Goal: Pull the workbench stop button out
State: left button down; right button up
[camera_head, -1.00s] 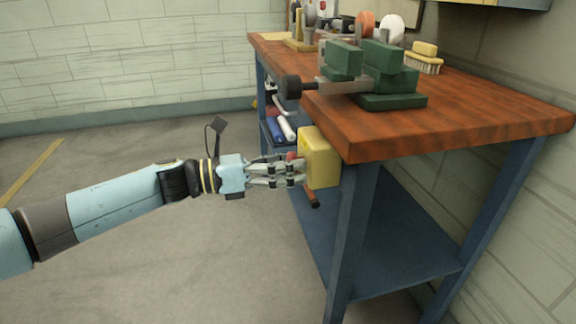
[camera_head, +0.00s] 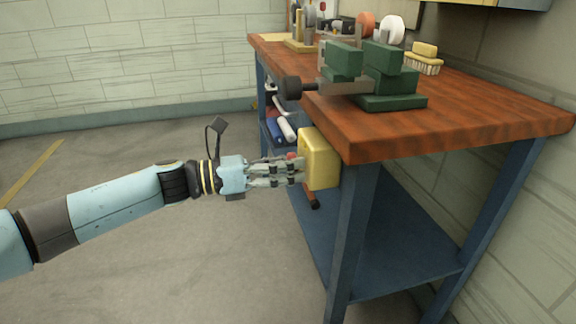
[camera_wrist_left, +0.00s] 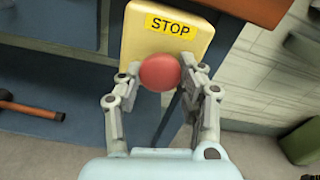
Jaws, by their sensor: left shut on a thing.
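The stop button is a round red knob (camera_wrist_left: 160,73) on a yellow box (camera_wrist_left: 150,32) with a "STOP" label, seen close in the left wrist view. In the head view the yellow box (camera_head: 321,158) is fixed at the front corner of the workbench (camera_head: 450,128), under its wooden top. A bit of the red knob (camera_head: 291,156) shows beside the box. My left gripper (camera_head: 293,171) reaches it from the left and is shut on the red knob, with a finger on either side in the wrist view (camera_wrist_left: 158,85). My right gripper is not in view.
A green vise (camera_head: 385,85) stands on the bench top above the box. A hammer-like tool with an orange handle (camera_wrist_left: 30,109) lies on the blue lower shelf (camera_head: 400,240). The floor left of the bench is clear.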

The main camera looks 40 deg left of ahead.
pick_arm(q)
jog(key=shift+v, duration=0.9)
jog(key=c, duration=1)
grip_release()
jog(key=shift+o, duration=1.2)
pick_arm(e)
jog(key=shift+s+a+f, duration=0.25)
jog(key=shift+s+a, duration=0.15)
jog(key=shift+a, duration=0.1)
pick_arm(q)
jog(key=v, duration=1.2)
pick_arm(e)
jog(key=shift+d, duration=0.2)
